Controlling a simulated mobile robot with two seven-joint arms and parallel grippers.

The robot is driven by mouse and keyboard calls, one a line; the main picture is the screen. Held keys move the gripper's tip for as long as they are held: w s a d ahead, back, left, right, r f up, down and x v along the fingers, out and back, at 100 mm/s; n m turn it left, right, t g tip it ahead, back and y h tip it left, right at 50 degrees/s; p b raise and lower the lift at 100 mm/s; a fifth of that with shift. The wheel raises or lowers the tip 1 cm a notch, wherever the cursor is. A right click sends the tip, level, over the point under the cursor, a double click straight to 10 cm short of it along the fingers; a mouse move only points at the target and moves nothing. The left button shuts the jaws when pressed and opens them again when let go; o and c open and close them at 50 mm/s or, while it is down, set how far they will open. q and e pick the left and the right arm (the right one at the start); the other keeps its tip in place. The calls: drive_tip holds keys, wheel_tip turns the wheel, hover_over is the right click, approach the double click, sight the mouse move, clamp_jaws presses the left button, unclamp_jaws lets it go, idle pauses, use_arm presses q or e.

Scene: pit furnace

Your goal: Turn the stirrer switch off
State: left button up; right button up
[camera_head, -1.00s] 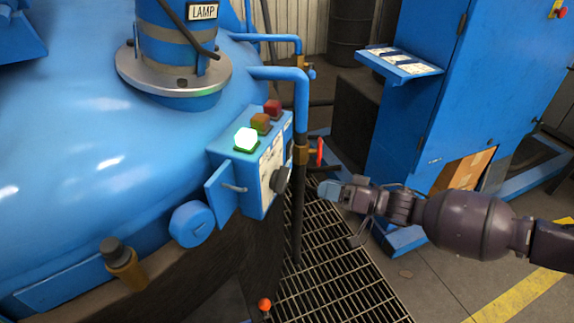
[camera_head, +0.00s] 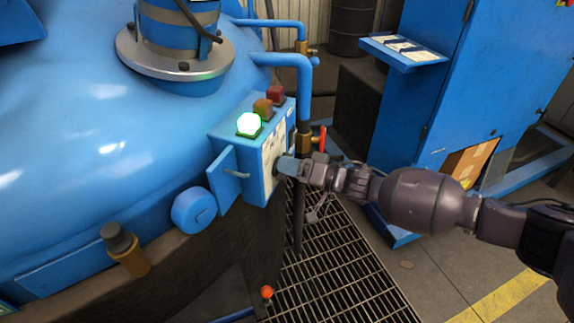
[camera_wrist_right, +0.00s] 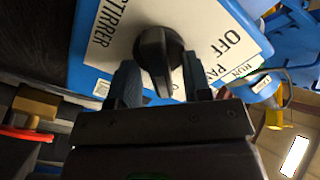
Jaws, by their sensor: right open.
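The stirrer control box (camera_head: 248,140) is blue and mounted at the side of the blue vessel, with a lit green lamp (camera_head: 249,124) on top. In the right wrist view, its black rotary switch (camera_wrist_right: 158,50) sits on a white plate marked STIRRER and OFF. My right gripper (camera_head: 284,167) is at the box's front face and covers the switch in the head view. In the wrist view the right gripper (camera_wrist_right: 158,88) is open, with one finger on each side of the knob's lower part. Contact with the knob cannot be told. My left gripper is not in view.
A blue pipe (camera_head: 304,85) with a red-handled valve (camera_head: 322,140) runs close behind the right gripper. A floor grating (camera_head: 325,260) lies below. A blue cabinet (camera_head: 440,110) stands at the right. An orange-red knob (camera_head: 267,292) is low in front.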

drive_tip(key=shift+w+a, duration=0.15)
drive_tip(key=shift+a, duration=0.2)
clamp_jaws()
